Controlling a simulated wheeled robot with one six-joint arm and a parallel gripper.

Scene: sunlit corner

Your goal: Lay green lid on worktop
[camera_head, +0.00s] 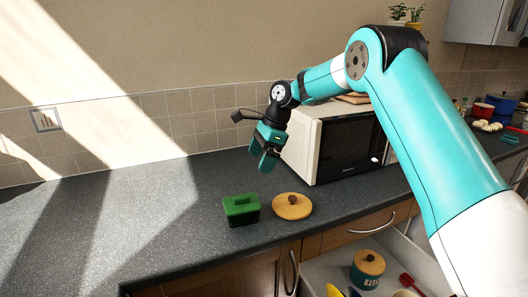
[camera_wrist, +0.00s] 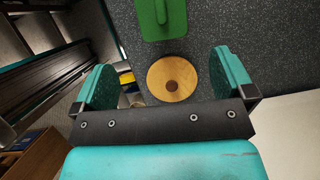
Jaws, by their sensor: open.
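The green lid (camera_head: 241,204), rectangular with a raised bar handle, is near the front edge of the dark grey worktop (camera_head: 130,215). A darker green part shows below its top; I cannot tell whether this is a separate dish under it. The lid also shows at the top of the wrist view (camera_wrist: 161,30), partly cut off. My gripper (camera_head: 265,161) is open and empty, pointing down well above the worktop, behind and slightly right of the green lid. In the wrist view a round wooden lid lies between and beyond the fingers.
The round wooden lid (camera_head: 291,207) with a brown knob lies just right of the green lid. A white microwave (camera_head: 306,140) stands behind on the right. An open drawer (camera_head: 322,272) below holds a teal pot (camera_head: 366,272) and other items. The worktop's left is clear.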

